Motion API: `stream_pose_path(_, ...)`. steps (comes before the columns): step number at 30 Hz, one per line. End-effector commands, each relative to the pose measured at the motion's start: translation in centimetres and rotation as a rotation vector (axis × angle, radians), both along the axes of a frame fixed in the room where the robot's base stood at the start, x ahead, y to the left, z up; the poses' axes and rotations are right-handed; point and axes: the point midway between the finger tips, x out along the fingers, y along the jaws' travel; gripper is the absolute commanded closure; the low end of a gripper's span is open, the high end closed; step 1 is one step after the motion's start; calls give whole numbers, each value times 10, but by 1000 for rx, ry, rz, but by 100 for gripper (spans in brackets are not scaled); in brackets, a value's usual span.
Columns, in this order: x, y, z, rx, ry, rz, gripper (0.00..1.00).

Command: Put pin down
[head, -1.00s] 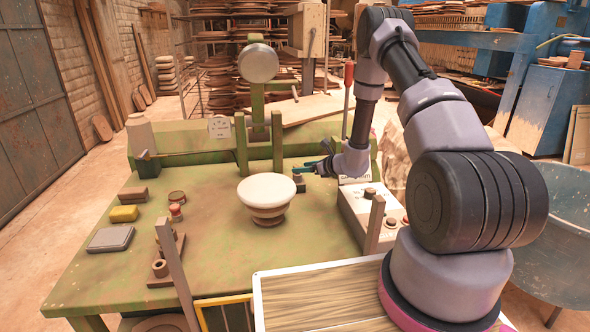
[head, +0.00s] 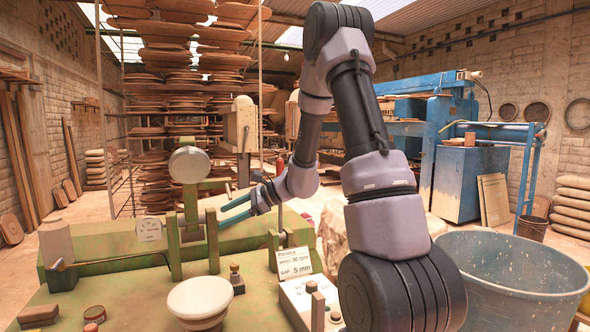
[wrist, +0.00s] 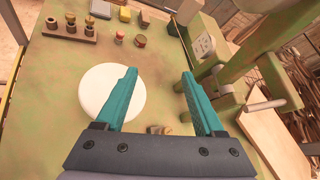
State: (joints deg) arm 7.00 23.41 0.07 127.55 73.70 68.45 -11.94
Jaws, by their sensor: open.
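My gripper (head: 221,217) is open, its two teal fingers raised above the green bench, with nothing between them. In the wrist view the spread fingers (wrist: 158,73) point down over the bench. A small upright pin-like piece (head: 236,268) stands on a dark square block on the bench, below my gripper and apart from it. I take this as the pin. In the wrist view a small tan and dark piece (wrist: 158,130), probably the same one, is partly hidden near the gripper's body. The white-topped round form (head: 200,299) stands just in front of it.
A control box (head: 304,297) with a gap sign (head: 294,263) stands right of the pin. Green posts (head: 212,240) and the press head (head: 189,165) rise behind. A peg rack (wrist: 72,30) and a yellow block (wrist: 124,14) lie on the bench. A grey tub (head: 515,270) stands at right.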

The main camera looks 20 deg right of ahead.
Motion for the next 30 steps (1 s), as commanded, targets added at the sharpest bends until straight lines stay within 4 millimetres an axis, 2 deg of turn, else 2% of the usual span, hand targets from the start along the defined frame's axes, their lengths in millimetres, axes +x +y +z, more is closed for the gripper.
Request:
stream_pose_path(1, -18, 5, 24, -56, -52, 66, 30)
stream_pose_path(6, -84, 8, 75, -277, -198, 275, 30)
stream_pose_path(11, -144, -5, 109, -514, -342, 432, 30)
stream_pose_path(18, -218, -45, 144, -912, -563, 590, 30)
stream_pose_path(24, -255, -78, 163, -1183, -695, 643, 30)
stream_pose_path(30, -268, -92, 171, -1295, -742, 656, 30)
